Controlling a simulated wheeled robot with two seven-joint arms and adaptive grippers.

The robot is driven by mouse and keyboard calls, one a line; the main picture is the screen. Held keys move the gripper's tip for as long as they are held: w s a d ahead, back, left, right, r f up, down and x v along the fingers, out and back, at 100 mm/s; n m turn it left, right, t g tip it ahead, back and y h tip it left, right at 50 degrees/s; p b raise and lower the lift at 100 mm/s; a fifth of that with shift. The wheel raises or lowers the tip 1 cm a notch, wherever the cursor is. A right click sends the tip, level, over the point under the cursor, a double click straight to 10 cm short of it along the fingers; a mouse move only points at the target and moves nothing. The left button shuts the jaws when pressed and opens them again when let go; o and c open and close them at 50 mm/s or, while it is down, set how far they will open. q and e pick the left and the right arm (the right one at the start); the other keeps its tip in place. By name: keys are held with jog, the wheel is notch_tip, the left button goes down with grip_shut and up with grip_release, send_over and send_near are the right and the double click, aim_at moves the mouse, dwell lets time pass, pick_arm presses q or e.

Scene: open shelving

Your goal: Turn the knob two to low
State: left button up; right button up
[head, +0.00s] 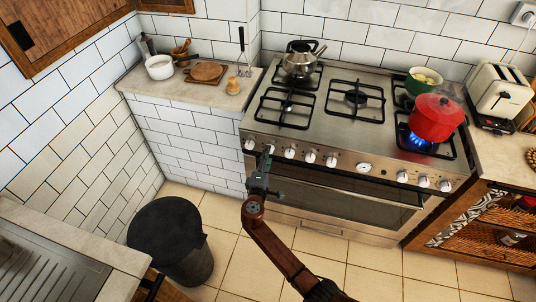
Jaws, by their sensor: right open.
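The stove (340,110) has a row of white knobs along its steel front panel. The second knob from the left (268,149) is partly covered by my right gripper, so its setting cannot be read. My right gripper (265,156) is open, with its fingertips pointing up at this knob; whether they touch it cannot be told. The leftmost knob (249,144) is just left of the fingers, and the third knob (289,153) is to their right. I do not make out my left gripper.
A red pot (436,118) stands over a lit blue flame at the right. A kettle (300,62) is on the back left burner, and a green pot (423,82) at the back right. The oven handle (340,195) runs below the knobs. A dark bin (170,240) stands on the floor.

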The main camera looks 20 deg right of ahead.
jog(key=v, duration=0.9)
jog(key=shift+s+a, duration=0.2)
jog(key=shift+s, duration=0.15)
